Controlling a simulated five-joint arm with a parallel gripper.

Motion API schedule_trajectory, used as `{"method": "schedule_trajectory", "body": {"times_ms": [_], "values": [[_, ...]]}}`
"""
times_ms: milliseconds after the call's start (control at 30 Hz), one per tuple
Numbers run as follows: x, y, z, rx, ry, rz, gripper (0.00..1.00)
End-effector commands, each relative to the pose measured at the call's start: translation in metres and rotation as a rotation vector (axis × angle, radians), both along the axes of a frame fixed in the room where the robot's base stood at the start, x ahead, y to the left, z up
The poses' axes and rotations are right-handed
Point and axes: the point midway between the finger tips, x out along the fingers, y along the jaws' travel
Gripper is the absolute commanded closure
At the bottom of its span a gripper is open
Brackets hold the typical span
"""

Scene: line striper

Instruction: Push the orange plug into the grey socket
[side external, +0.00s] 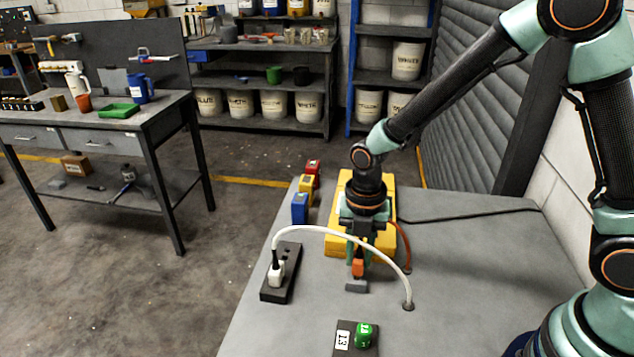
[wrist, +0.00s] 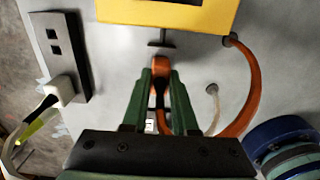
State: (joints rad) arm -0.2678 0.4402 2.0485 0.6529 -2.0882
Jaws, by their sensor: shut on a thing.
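The orange plug (side external: 358,268) is held between the fingers of my gripper (side external: 357,259), low over the bench top in front of the yellow box. The wrist view shows the plug (wrist: 160,67) between the tips of the green fingers (wrist: 160,84), with its orange cable curving off to the right. A small grey block (side external: 356,286), which looks like the socket, sits just below the plug in the side view. I cannot tell whether they touch. The socket's opening is hidden.
The yellow box (side external: 388,215) stands behind my gripper. A black power strip (side external: 288,272) with a white plug (side external: 276,272) is to the left. Its white cable (side external: 345,236) arches across in front of my gripper. A green cylinder (side external: 363,335) is near the front.

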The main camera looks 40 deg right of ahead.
Motion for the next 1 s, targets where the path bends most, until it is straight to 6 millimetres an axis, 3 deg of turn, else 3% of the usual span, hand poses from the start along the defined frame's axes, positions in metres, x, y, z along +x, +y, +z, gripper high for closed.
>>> {"method": "schedule_trajectory", "body": {"times_ms": [1000], "values": [[0.0000,0.0000,-0.0094,0.000,0.000,0.000,1.00]]}}
